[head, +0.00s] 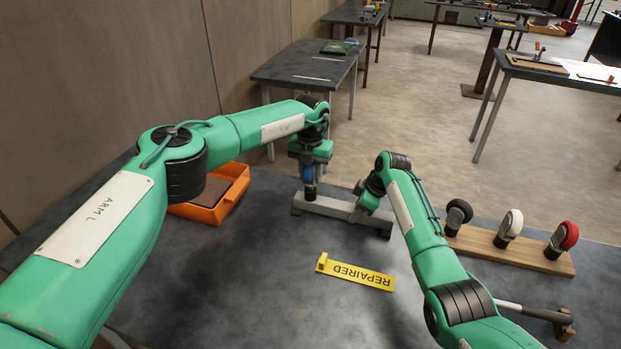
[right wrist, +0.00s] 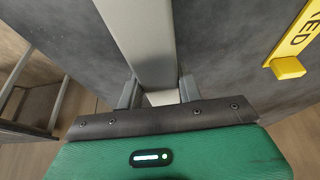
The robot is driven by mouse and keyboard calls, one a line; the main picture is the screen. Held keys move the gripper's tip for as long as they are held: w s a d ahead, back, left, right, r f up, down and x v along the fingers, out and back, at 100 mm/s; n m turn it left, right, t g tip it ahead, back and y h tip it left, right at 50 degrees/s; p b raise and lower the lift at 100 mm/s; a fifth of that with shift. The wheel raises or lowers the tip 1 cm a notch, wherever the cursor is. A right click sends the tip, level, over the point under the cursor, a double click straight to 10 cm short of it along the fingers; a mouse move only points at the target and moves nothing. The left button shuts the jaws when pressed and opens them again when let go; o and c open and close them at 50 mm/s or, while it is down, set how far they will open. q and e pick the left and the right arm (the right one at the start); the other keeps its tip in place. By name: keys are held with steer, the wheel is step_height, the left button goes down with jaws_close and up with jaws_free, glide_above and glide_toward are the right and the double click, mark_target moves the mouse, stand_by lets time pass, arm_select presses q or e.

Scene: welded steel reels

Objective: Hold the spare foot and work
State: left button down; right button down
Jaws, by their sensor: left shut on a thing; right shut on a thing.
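A grey steel foot (head: 335,208), a long bar with short end pieces, lies on the dark table in the head view. My right gripper (head: 369,197) is at the bar, partly hidden by its own arm. The right wrist view shows its two fingers shut on either side of the grey bar (right wrist: 143,45). My left gripper (head: 309,160) is shut on a blue tool (head: 308,174) with a dark lower end. The tool points down at the left part of the foot; I cannot tell whether it touches.
A yellow "REPAIRED" tag (head: 355,273) lies in front of the foot. An orange tray (head: 205,212) stands left. A wooden rack (head: 525,256) with black, white and red wheel-headed tools stands right. A hammer-like tool (head: 535,312) lies front right. The table's middle front is clear.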

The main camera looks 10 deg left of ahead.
arm_select(q)
steer(key=shift+r, duration=5.1)
arm_select(e)
steer(key=shift+s+f, duration=0.1)
steer(key=c, duration=1.6)
jaws_free()
steer(key=shift+o, duration=0.2)
steer(key=o, duration=1.1)
steer(key=shift+o, duration=0.5)
steer(key=o, duration=0.3)
steer(key=shift+o, duration=0.3)
